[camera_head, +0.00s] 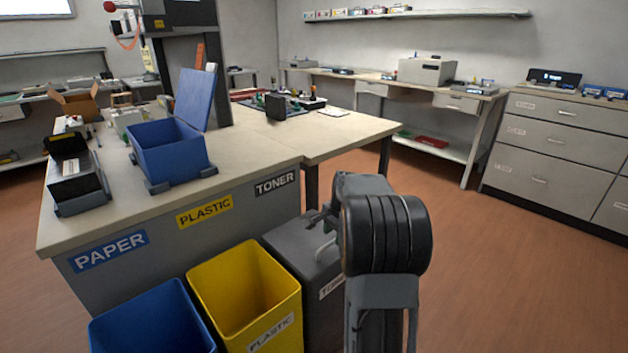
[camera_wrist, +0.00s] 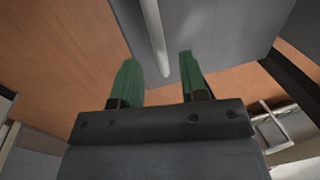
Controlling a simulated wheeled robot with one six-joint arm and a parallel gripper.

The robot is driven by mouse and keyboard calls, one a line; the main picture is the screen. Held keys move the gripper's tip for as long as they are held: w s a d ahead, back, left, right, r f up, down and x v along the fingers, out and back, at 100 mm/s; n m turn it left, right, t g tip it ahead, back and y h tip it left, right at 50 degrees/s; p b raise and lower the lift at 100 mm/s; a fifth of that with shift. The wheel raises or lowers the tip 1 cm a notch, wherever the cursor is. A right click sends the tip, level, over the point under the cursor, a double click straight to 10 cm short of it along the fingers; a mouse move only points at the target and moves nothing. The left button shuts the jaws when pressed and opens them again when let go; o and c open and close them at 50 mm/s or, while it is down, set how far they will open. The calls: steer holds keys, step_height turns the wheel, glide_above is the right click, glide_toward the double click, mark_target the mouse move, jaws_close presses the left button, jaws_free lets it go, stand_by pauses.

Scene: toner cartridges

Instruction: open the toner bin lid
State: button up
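The dark grey toner bin (camera_head: 322,318) stands at the right end of the bin row, with a label on its front partly hidden by my arm. Its lid (camera_head: 288,238) looks shut and has a pale bar handle (camera_head: 325,246). My gripper (camera_head: 322,214) is at the lid's right part, close to the handle, and partly hidden by my arm. In the wrist view my gripper (camera_wrist: 159,62) has its two green fingers apart. The pale handle (camera_wrist: 155,35) runs into the gap between the fingertips, with the grey lid (camera_wrist: 210,30) behind it. I cannot tell whether a finger touches it.
An open yellow plastic bin (camera_head: 215,285) and an open blue bin (camera_head: 150,325) stand left of the toner bin. The workbench (camera_head: 240,165) rises behind them, carrying a blue box (camera_head: 170,150) with a raised lid. Open floor (camera_head: 520,270) lies to the right.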

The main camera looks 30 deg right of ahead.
steer(key=p+v, duration=0.5)
steer(key=v, duration=0.8)
steer(key=s+a+r+n+p, duration=0.2)
steer(key=a+r+n+p, duration=0.3)
steer(key=a+r+p, duration=0.5)
step_height(320, 180, up, 2)
steer(key=shift+s+a+r+n, duration=0.15)
steer(key=shift+s+a+n, duration=0.2)
steer(key=shift+a, duration=0.3)
